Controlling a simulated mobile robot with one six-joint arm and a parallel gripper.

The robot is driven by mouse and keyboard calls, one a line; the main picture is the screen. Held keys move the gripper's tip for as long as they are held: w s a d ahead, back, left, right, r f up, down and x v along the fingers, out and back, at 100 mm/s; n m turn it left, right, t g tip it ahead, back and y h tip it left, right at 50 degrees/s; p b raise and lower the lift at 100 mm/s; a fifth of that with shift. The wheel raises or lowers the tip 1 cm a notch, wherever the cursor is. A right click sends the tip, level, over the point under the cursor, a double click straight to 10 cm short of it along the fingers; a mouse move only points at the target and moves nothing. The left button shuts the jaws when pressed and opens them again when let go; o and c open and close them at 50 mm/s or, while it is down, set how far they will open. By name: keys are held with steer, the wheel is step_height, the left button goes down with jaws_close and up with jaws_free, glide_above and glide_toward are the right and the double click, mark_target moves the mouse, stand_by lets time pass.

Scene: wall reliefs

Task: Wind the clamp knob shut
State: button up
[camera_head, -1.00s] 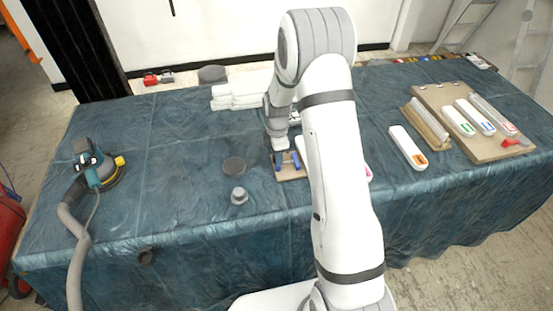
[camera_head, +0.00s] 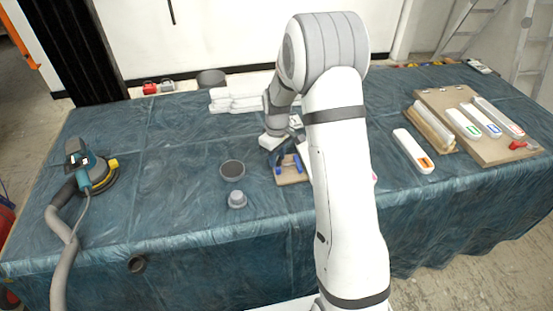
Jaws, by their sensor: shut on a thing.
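A small clamp with blue parts (camera_head: 278,170) stands on a small wooden board (camera_head: 291,179) near the middle of the table. My arm comes down from the right, and my gripper (camera_head: 279,156) is low at the back of the clamp. It is shut, and what it holds appears to be the clamp's knob. The knob itself is hidden by the gripper and is too small to make out. My forearm covers the right part of the board.
A dark disc (camera_head: 232,168) and a grey knobbed piece (camera_head: 237,199) lie left of the board. A sander (camera_head: 90,172) with a hose is at far left. White rolls (camera_head: 235,101) lie behind. A tray (camera_head: 480,125) of white tools is at right. The left-centre table is clear.

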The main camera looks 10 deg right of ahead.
steer(key=m+b, duration=0.1)
steer(key=m, duration=0.3)
steer(key=shift+m, duration=0.3)
steer(key=m+b, duration=0.1)
steer(key=m, duration=0.4)
steer(key=shift+b, duration=0.3)
steer(key=m+b, duration=0.1)
steer(key=m, duration=0.4)
steer(key=shift+m, duration=0.4)
steer(key=m, duration=0.5)
steer(key=shift+m, duration=0.3)
steer(key=m+b, duration=0.1)
steer(key=m, duration=1.9)
steer(key=shift+b, duration=0.35)
steer(key=shift+m, duration=0.3)
